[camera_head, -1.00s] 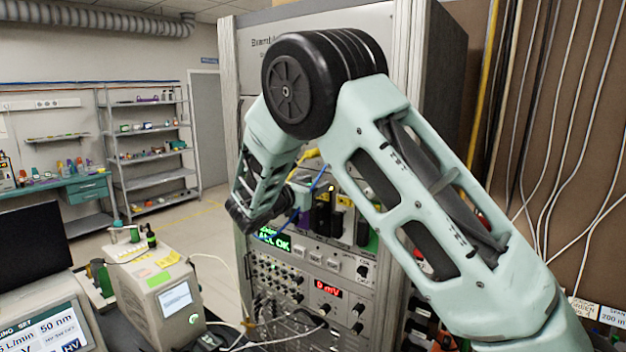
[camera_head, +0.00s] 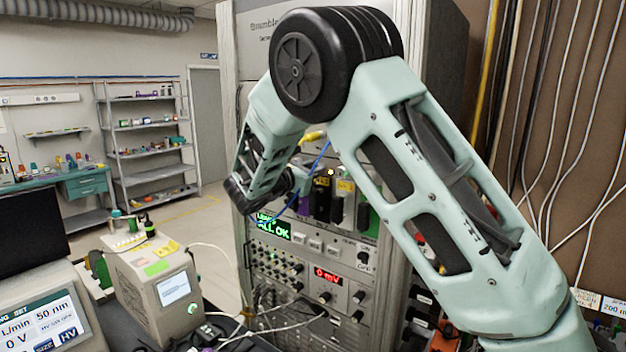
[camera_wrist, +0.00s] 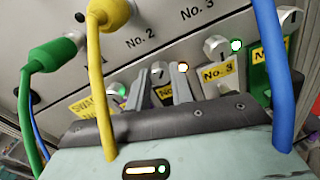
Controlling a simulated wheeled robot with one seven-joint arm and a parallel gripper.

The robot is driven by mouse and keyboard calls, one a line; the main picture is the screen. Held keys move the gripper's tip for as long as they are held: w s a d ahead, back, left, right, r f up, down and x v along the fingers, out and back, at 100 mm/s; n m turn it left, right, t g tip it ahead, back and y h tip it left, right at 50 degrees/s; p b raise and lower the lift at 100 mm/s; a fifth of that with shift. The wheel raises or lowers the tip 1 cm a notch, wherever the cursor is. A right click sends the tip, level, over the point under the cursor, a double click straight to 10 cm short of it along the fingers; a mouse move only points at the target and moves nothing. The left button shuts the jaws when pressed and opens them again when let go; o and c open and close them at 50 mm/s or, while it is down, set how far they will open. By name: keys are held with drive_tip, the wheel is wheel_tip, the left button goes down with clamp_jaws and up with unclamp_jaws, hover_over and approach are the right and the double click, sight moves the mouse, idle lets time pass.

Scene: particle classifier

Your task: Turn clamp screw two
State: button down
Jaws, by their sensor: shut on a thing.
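In the wrist view, my gripper (camera_wrist: 172,76) reaches up to a row of small metal clamp screws on a grey panel. Its two narrow fingers are close together, shut on clamp screw two, below the "No. 2" marking. Clamp screw three (camera_wrist: 216,47), with a yellow "No. 3" label (camera_wrist: 218,73), stands free to the right.
A yellow cable (camera_wrist: 97,80), a green cable (camera_wrist: 27,110) and a blue cable (camera_wrist: 275,70) hang close around my gripper. The instrument rack (camera_head: 365,270) shows a green "ALL OK" display (camera_head: 272,228). A bench device (camera_head: 152,288) stands to the left.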

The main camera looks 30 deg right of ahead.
drive_tip(key=f+m+b, duration=0.1)
drive_tip(key=m+b, duration=0.1)
drive_tip(key=b, duration=0.3)
drive_tip(key=shift+f+m, duration=0.1)
drive_tip(key=shift+m, duration=0.3)
drive_tip(key=m+b, duration=0.4)
drive_tip(key=b, duration=0.5)
drive_tip(key=m+b, duration=0.6)
drive_tip(key=b, duration=0.6)
drive_tip(key=shift+m, duration=0.4)
drive_tip(key=m+b, duration=0.6)
drive_tip(key=b, duration=0.3)
drive_tip(key=m+b, duration=0.3)
drive_tip(key=shift+r+t, duration=0.3)
drive_tip(key=shift+r+m+b, duration=0.1)
drive_tip(key=shift+m+b, duration=0.65)
drive_tip(key=shift+m, duration=0.55)
drive_tip(key=shift+r, duration=0.1)
drive_tip(key=c, duration=1.2)
unclamp_jaws()
drive_tip(key=shift+c, duration=0.2)
